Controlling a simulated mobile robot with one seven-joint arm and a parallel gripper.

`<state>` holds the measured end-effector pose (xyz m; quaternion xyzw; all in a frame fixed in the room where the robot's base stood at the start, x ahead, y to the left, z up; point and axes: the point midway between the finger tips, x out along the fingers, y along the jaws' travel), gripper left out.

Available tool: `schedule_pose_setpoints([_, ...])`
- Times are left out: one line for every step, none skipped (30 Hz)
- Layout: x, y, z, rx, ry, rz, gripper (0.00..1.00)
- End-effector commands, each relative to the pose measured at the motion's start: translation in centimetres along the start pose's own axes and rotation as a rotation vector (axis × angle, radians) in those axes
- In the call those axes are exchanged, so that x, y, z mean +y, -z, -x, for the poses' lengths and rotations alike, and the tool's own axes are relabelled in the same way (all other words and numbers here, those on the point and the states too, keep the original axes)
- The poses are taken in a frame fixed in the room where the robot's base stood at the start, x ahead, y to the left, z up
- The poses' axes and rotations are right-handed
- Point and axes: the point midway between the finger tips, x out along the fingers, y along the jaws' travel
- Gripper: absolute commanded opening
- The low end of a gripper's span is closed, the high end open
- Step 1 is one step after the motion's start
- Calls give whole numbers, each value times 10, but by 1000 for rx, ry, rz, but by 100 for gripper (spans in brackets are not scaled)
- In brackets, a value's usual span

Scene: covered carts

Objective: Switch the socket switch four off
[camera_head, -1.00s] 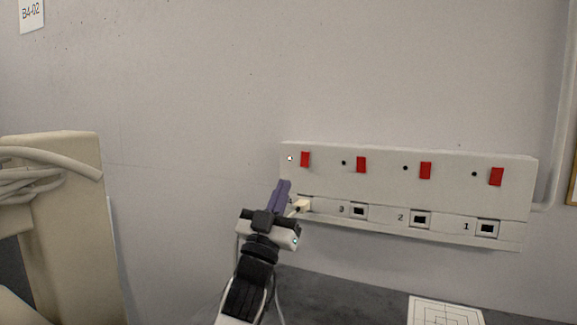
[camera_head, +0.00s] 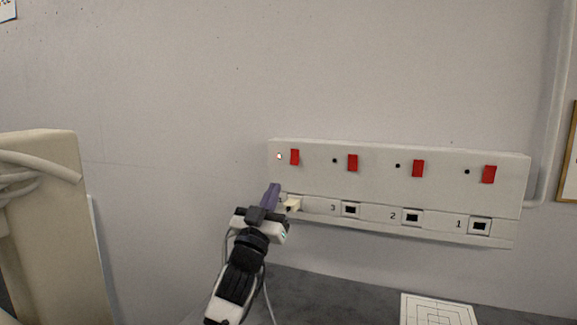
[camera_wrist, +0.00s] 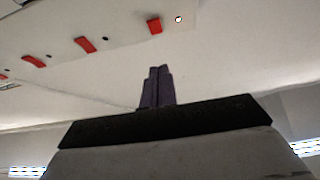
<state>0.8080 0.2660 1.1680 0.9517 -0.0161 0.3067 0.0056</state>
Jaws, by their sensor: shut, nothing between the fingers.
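A white socket panel (camera_head: 440,162) is on the wall with a row of red rocker switches. The leftmost red switch (camera_head: 295,157) is above the leftmost socket, beside a lit indicator (camera_head: 279,156). In the wrist view this red switch (camera_wrist: 155,26) and its bright indicator (camera_wrist: 178,19) are just beyond my fingertips. My gripper (camera_head: 273,187) is shut and empty, its purple fingers pointing up, below and left of that switch and apart from it in the picture. A cream plug (camera_head: 292,205) is in the leftmost socket, whose number is hidden. My gripper also shows in the wrist view (camera_wrist: 157,72).
Sockets marked 3 (camera_head: 350,209), 2 (camera_head: 412,217) and 1 (camera_head: 480,226) look empty; their indicators are dark. A beige cart with a hose (camera_head: 45,190) stands at left. A marked white sheet (camera_head: 438,310) lies on the dark surface below. The wall above is clear.

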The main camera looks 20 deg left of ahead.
Motion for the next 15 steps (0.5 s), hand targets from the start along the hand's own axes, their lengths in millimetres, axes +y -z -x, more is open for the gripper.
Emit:
schedule_pose_setpoints([1,4,-15,0,-2,0,0])
schedule_pose_setpoints([1,4,-22,0,-2,1,0])
schedule_pose_setpoints([2,4,-31,0,-3,1,0])
schedule_pose_setpoints([2,4,-38,0,-3,2,0])
schedule_pose_setpoints([1,5,-44,1,-3,1,0])
schedule_pose_setpoints([2,5,-53,1,-3,1,0])
schedule_pose_setpoints([1,4,-59,0,-2,0,0])
schedule_pose_setpoints([2,4,-66,0,-2,0,0])
schedule_pose_setpoints([1,4,-74,0,-2,0,0])
schedule_pose_setpoints([1,4,-79,1,-2,1,0])
schedule_pose_setpoints([1,-1,-82,-1,0,2,0])
schedule_pose_setpoints([1,-7,-86,-2,0,2,0])
schedule_pose_setpoints([1,-10,-89,-1,0,2,0])
schedule_pose_setpoints([1,-13,-92,-1,0,2,0])
schedule_pose_setpoints([1,-16,-94,-1,0,2,0])
